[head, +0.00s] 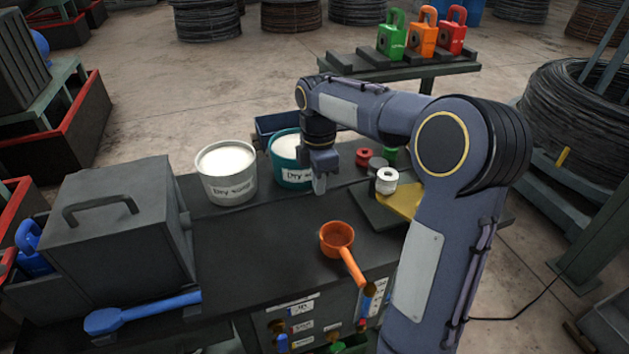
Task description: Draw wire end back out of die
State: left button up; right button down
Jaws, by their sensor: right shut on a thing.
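My right gripper (320,183) points down over the dark bench, just right of the teal-rimmed bucket. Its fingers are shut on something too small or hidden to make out. No wire end can be made out in this view. A white ring-shaped piece (387,180), possibly a die, sits on the bench to the right of the gripper, apart from it. A red ring-shaped piece (363,157) is behind it to the left. My left gripper is not in view.
A white bucket (227,172) and the teal bucket (289,173), both labelled dry soap, stand on the bench. An orange ladle (338,237) overhangs the front edge. A grey box (115,240) and blue tool (140,312) are left. The bench middle (255,250) is clear.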

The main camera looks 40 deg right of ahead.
jog(key=c, duration=1.6)
grip_release()
jog(key=shift+o, duration=0.2)
notch_tip(320, 180, up, 8)
jog(key=shift+f, duration=0.25)
jog(key=shift+r, duration=0.15)
